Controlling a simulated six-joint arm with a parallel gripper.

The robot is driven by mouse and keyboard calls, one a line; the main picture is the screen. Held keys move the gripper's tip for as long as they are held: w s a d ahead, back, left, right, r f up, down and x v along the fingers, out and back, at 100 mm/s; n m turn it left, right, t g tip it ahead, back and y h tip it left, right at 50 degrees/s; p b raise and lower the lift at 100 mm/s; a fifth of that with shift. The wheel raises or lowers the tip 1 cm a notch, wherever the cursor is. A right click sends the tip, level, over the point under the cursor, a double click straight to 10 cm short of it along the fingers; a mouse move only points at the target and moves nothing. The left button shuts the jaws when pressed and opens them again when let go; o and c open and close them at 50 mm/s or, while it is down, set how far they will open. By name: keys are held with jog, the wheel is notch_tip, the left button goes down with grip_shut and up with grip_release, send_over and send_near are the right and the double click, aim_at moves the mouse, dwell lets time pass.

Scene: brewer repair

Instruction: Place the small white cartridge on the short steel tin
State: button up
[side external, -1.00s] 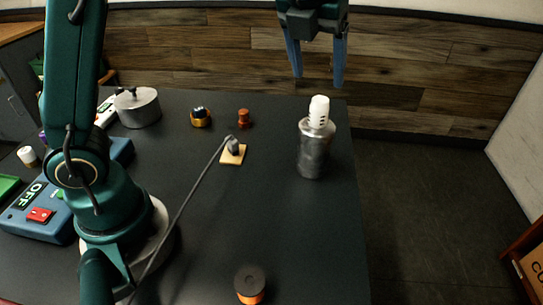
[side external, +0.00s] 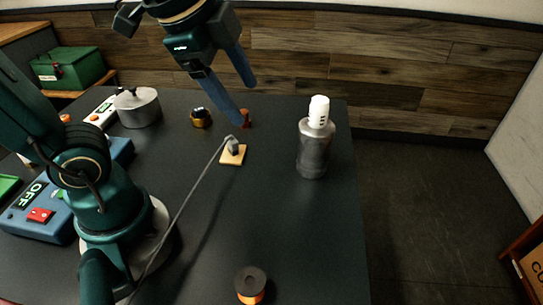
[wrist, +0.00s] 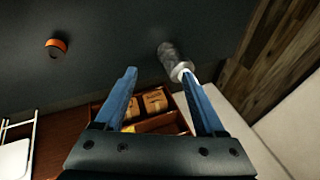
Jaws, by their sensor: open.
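The small white cartridge (side external: 318,111) stands upright on top of the steel tin (side external: 313,155), near the table's right edge. In the wrist view the tin (wrist: 168,53) and the white cartridge (wrist: 180,70) show at upper centre, with the right finger close to the cartridge in the picture. My gripper (side external: 246,103) is open and empty, tilted, to the left of the tin and apart from it. Its two blue fingers also show spread in the wrist view (wrist: 159,74).
An orange spool (side external: 250,284) is at the front. A wooden pad with a corded grey piece (side external: 233,153), a brass ring-like part (side external: 201,118), a reddish part (side external: 246,120) and a lidded pot (side external: 138,107) stand further left. Table around the tin is clear.

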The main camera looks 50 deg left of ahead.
jog(key=s+f+n, duration=0.5)
jog(key=n, duration=0.5)
jog(key=shift+s+f+n, duration=0.2)
jog(key=shift+s+n, duration=0.05)
jog(key=shift+n, duration=0.15)
